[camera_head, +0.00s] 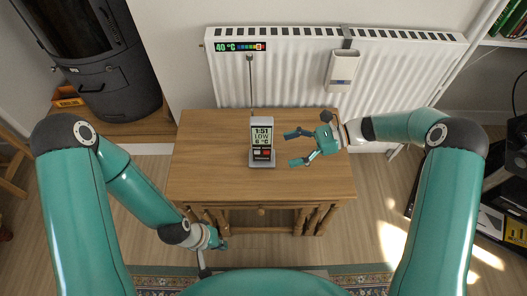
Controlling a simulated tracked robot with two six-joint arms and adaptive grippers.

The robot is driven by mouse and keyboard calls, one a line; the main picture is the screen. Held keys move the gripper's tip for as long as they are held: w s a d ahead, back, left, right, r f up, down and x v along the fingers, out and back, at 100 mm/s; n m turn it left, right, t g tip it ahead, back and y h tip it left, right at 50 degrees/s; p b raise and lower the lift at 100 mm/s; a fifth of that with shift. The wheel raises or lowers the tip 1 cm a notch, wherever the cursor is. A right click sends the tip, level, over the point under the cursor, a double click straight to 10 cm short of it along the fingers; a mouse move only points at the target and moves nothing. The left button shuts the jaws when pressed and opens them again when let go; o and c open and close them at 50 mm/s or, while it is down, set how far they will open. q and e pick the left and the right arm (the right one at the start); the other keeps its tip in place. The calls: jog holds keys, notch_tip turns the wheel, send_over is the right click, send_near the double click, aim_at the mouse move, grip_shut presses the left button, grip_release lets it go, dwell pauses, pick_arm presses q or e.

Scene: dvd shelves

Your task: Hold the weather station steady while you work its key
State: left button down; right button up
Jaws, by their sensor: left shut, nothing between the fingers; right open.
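The weather station (262,139) stands upright on the wooden table, a white unit with a dark lower panel on a grey base. Its screen reads 1:51, LOW and 6 °C. A red key and a pale key show below the screen. My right gripper (291,148) is open just right of the station, its fingers pointing left towards it and apart from it. My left gripper (223,245) is shut and empty, low in front of the table's front edge at the left, well away from the station.
The wooden table (205,167) is otherwise clear. Behind it is a white radiator (290,75) with a 40 °C strip (240,47) and a hanging white box (342,70). A black stove (100,70) stands at the back left. Shelves are at the right.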

aim_at(266, 154)
jog(key=shift+t, duration=0.5)
jog(key=w+f, duration=0.1)
jog(key=w+d+f+b, duration=0.1)
jog(key=w, duration=0.1)
jog(key=shift+d+f, duration=0.2)
jog(key=shift+w+d+f+b, duration=0.1)
jog(key=shift+d+f+b, duration=0.1)
jog(key=shift+f+b, duration=0.3)
jog(key=shift+w+d+f+b, duration=0.1)
jog(key=shift+d+f+b, duration=0.05)
jog(key=shift+f+b, duration=0.3)
jog(key=shift+f, duration=0.15)
pick_arm(q)
notch_tip(266, 154, down, 7)
jog(key=b, duration=0.2)
pick_arm(e)
jog(key=shift+x, duration=4.9)
jog(key=shift+c, duration=0.2)
jog(key=c, duration=1.4)
